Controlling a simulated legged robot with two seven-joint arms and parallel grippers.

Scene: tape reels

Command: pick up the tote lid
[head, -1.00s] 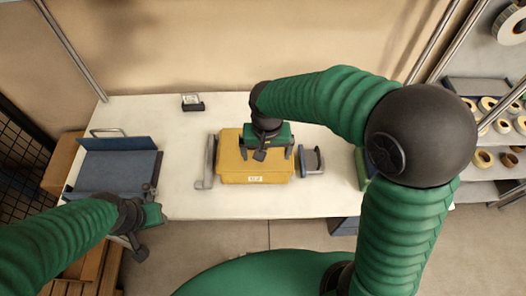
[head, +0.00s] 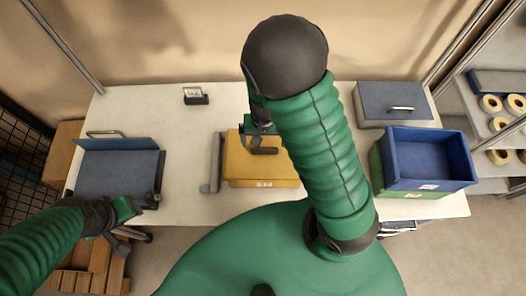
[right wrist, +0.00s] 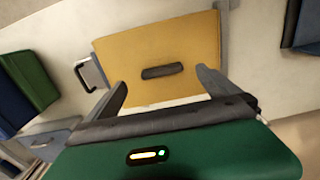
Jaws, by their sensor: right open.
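The yellow tote (head: 262,172) stands mid-table with a white label on its front. Its flat yellow lid (right wrist: 125,55) fills the middle of the right wrist view, with a dark handle (right wrist: 162,71) at its centre. My right gripper (head: 262,148) is over the lid, partly hidden by my arm. In the right wrist view its fingers (right wrist: 160,78) are apart and empty, on either side of the handle's line; the exact gap to it is unclear. My left gripper (head: 130,222) is at the table's front left; its jaw opening is unclear.
A blue-grey tray (head: 115,172) lies at the left. A blue tote (head: 428,158) sits on a green one (head: 410,206) at the right. A grey-blue box with a handle (head: 393,103) is behind them. A grey bar (head: 216,165) stands left of the yellow tote. A small card holder (head: 195,96) is at the back.

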